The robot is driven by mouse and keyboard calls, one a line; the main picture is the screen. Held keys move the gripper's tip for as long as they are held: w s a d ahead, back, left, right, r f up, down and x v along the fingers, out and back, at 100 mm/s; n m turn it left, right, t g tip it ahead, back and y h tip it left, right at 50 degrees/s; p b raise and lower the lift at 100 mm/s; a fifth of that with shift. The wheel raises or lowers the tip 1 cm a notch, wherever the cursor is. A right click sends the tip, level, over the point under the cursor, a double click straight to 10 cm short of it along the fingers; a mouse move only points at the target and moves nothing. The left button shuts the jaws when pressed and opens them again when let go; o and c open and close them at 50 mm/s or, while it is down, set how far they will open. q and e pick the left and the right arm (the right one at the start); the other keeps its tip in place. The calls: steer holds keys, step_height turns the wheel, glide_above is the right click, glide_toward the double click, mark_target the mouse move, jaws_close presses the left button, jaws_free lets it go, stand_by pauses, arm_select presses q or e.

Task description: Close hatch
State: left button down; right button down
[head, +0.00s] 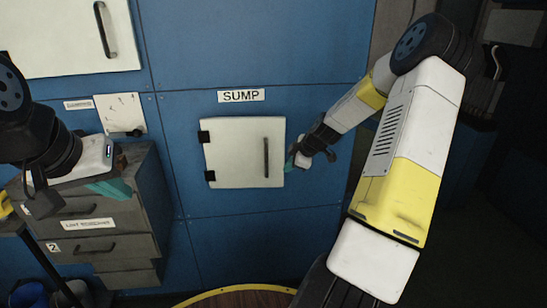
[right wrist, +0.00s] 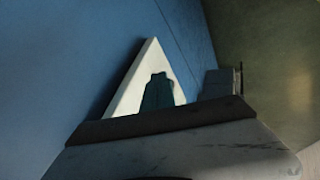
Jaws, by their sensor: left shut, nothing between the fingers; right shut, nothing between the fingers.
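The white hatch (head: 235,155) sits on the blue wall under the SUMP label (head: 241,96). It has black hinges on its left and a dark vertical handle (head: 266,158) on its right. It looks flat or nearly flat to the wall; I cannot tell if it is fully closed. My right gripper (head: 290,164) is shut and empty at the hatch's right edge; contact is unclear. In the right wrist view its dark fingers (right wrist: 158,93) cover part of the white hatch (right wrist: 150,58). My left gripper (head: 112,188) is shut and empty, before the grey drawers.
A grey drawer cabinet (head: 140,215) stands at the left. A small white panel (head: 120,114) and a larger white door with a handle (head: 70,40) are on the wall above it. A round wooden top with a yellow rim (head: 235,290) is at the bottom.

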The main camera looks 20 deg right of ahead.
mark_target(281, 167)
steer(key=w, duration=0.4)
steer(key=shift+w+d+f, duration=0.25)
steer(key=shift+d+f, duration=0.05)
steer(key=shift+f, duration=0.1)
steer(key=shift+w+d+r, duration=0.1)
steer(key=shift+w+d, duration=0.15)
steer(key=shift+w, duration=0.45)
steer(key=shift+w+d+r, duration=0.1)
steer(key=shift+w+d, duration=0.15)
steer(key=shift+w, duration=0.4)
steer(key=shift+w+d, duration=0.25)
steer(key=shift+w, duration=0.45)
steer(key=shift+a, duration=0.1)
